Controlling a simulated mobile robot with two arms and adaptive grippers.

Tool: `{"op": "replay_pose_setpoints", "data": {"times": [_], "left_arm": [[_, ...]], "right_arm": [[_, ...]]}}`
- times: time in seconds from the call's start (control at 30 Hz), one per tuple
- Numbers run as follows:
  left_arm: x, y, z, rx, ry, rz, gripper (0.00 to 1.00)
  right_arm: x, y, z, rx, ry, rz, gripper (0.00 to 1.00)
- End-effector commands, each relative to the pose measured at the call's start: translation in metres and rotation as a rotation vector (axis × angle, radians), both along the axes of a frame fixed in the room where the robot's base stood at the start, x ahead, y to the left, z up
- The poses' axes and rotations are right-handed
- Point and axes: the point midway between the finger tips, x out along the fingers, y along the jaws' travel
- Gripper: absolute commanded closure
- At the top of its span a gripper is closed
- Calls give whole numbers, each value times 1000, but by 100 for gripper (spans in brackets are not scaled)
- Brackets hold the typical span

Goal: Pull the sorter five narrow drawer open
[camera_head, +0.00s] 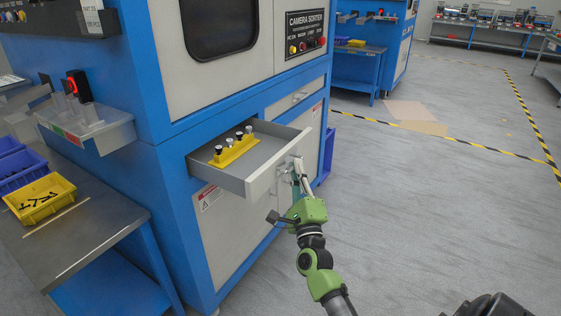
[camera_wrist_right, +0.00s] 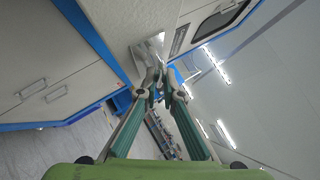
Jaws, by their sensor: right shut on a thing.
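The camera sorter (camera_head: 230,85) is a blue and light grey cabinet. Its narrow drawer (camera_head: 262,180) stands out from the cabinet front, so its inside shows. A yellow holder (camera_head: 234,151) with several black and white knobs sits in it. My right gripper (camera_head: 297,168) is at the outer face of the drawer, shut on the drawer handle (camera_head: 282,172). In the right wrist view, the fingers (camera_wrist_right: 160,78) come together at the metal handle (camera_wrist_right: 150,55), partly hiding it. My left gripper is in neither view.
A second narrow drawer (camera_head: 300,96) beside it is closed. A metal table (camera_head: 90,228) with a yellow bin (camera_head: 40,198) and blue bins (camera_head: 20,168) stands at left. The grey floor (camera_head: 430,220) to the right is clear, with striped tape (camera_head: 470,147).

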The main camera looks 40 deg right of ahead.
Motion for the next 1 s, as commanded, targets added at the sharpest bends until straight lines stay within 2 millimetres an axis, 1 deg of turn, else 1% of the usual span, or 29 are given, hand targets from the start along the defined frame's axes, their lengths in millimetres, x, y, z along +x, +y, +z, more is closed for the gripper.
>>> {"op": "replay_pose_setpoints", "data": {"times": [0.03, 0.2, 0.4, 0.6, 0.93, 0.97, 1.0], "left_arm": [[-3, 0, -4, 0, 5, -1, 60], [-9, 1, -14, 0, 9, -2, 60], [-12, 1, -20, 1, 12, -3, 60], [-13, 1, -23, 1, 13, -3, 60], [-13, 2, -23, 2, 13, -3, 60], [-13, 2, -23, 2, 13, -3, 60], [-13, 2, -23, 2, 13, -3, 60]], "right_arm": [[-11, -4, -1, -1, 6, 2, 100], [-40, -15, -2, 0, 7, 3, 100], [-59, -24, -2, 0, 5, 2, 100], [-67, -27, -2, 2, 3, 4, 100], [-67, -27, -2, 2, 4, 3, 100], [-67, -27, -2, 2, 4, 3, 90], [-67, -27, -2, 2, 4, 3, 86]]}}
